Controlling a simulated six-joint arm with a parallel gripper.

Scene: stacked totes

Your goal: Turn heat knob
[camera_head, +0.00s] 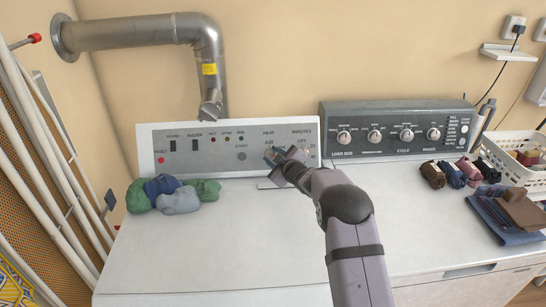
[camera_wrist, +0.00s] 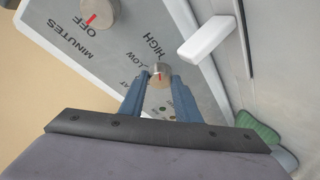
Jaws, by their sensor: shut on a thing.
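The heat knob (camera_wrist: 160,69) is a small round metal knob with a red mark, on the grey panel of the left machine. In the wrist view it sits between my blue fingertips, with the words LOW and HIGH printed nearby. My gripper (camera_wrist: 160,82) is shut on it, one finger on each side. In the head view my gripper (camera_head: 271,156) is at the control panel (camera_head: 210,139) just below the word HEAT, and it hides the knob there. I cannot tell exactly which setting the red mark points to.
The larger minutes knob (camera_wrist: 100,12), its red mark at OFF, is close by. A white handle-like part (camera_wrist: 207,39) sticks out near the panel. Rolled green and blue cloths (camera_head: 172,195) lie on the left. A second panel (camera_head: 395,130) with several knobs stands right.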

